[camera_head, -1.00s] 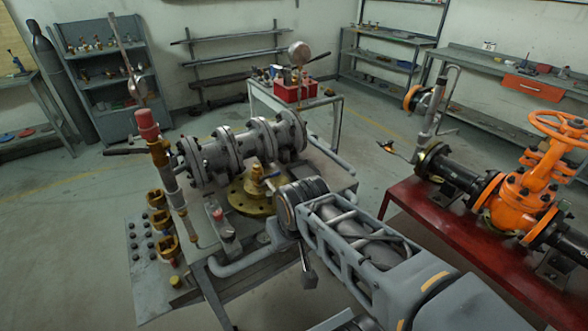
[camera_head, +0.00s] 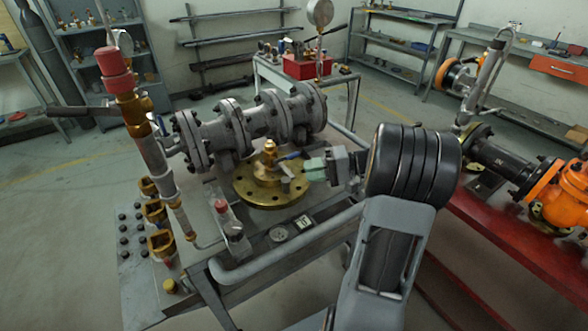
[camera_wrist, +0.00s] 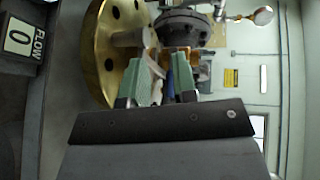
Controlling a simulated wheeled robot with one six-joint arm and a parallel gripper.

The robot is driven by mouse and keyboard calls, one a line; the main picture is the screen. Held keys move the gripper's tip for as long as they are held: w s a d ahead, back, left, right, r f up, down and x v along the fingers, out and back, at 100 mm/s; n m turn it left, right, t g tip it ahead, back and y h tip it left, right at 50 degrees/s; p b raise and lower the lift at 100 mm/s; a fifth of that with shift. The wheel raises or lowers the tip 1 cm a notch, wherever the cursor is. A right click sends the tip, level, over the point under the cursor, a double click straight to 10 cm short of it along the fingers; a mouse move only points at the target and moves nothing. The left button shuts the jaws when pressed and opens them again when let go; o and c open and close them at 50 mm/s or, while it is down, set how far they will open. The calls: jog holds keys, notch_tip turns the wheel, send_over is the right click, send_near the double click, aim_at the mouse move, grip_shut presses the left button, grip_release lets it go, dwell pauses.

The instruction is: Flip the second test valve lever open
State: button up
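A small brass valve (camera_head: 269,158) stands on a round brass flange (camera_head: 250,192) on the grey bench. A short blue lever (camera_head: 291,155) shows at its right side. My gripper (camera_head: 306,168) has green fingers and reaches in from the right, close to the valve. In the wrist view, the gripper's green fingers (camera_wrist: 164,68) are apart, with a blue part, seemingly the lever, showing between or just beyond them; contact cannot be told. The brass flange also shows there (camera_wrist: 96,50). Another lever, long and dark (camera_head: 80,111), sticks out left from the red-capped pipe (camera_head: 114,68).
A grey flanged pipe (camera_head: 245,125) lies behind the brass valve. A small red-topped fitting (camera_head: 222,207) and a flow sign (camera_head: 304,222) are at the bench front. A red bench (camera_head: 505,235) with an orange valve (camera_head: 560,195) stands at the right.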

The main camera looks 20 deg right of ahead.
aim_at(295, 153)
jog(key=w+d+f+m+t+y+b, duration=0.1)
jog(key=d+f+t+b, duration=0.15)
jog(key=d+t, duration=0.5)
jog(key=shift+g, duration=0.95)
jog(key=x, duration=0.4)
jog(key=p+x, duration=0.1)
jog(key=x, duration=0.7)
jog(key=shift+w+d+r+p, duration=0.2)
jog(key=shift+w+d+p, duration=0.1)
jog(key=shift+d+p, duration=0.05)
jog(key=shift+c, duration=0.3)
grip_shut()
